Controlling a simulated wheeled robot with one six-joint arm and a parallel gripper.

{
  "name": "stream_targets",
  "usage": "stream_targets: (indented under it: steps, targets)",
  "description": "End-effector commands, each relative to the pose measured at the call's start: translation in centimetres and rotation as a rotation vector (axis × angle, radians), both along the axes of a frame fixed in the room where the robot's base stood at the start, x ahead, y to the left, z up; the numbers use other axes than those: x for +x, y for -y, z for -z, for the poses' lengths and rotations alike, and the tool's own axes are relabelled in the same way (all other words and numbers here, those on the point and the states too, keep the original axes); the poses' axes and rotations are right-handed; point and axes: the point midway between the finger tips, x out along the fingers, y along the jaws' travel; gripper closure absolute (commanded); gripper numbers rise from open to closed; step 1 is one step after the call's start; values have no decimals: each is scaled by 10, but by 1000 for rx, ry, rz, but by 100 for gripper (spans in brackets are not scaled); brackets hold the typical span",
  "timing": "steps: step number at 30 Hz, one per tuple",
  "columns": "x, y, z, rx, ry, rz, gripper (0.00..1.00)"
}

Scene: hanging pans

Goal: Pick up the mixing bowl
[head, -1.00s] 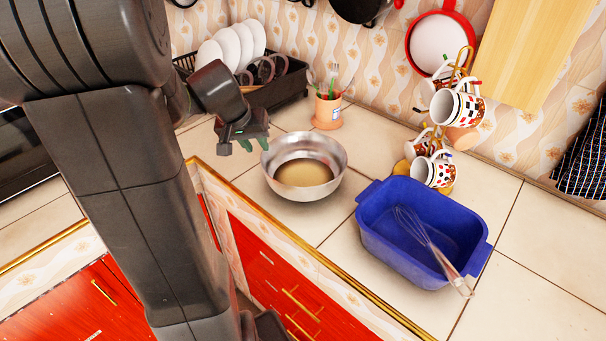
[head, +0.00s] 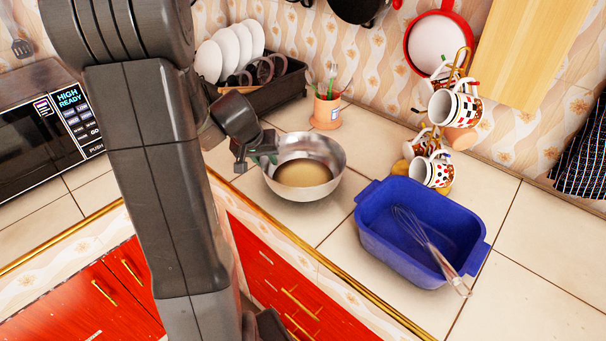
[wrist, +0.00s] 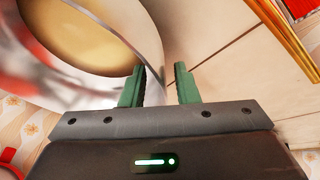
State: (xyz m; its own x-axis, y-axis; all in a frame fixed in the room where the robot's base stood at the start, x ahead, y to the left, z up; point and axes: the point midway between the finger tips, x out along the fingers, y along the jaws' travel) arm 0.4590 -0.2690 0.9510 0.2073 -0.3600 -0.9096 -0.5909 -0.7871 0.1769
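The mixing bowl (head: 322,180) is a shiny metal bowl with a tan inside bottom. It stands upright on the tiled counter. My gripper (head: 264,160) is at the bowl's left rim in the head view. In the wrist view, the bowl (wrist: 90,40) fills the upper left. The two green fingers of my gripper (wrist: 161,85) are apart there, and the bowl's wall appears between them, nearer the left finger. A gap shows between the wall and the right finger. Whether the left finger touches the bowl I cannot tell.
A blue tub (head: 375,232) with a whisk (head: 428,243) stands right of the bowl. A utensil cup (head: 326,112), a dish rack (head: 285,90) with plates and a mug tree (head: 461,68) stand behind. A microwave (head: 40,135) is at left.

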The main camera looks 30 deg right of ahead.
Motion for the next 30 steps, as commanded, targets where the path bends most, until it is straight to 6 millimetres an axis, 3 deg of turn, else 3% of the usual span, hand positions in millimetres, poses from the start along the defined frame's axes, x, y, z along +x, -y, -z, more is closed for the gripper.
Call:
stream_targets:
  steps: [2,6,30]
  targets:
    - [0,0,0,0,0,0,74]
    - [0,0,0,0,0,0,100]
    - [0,0,-1,-1,1,0,100]
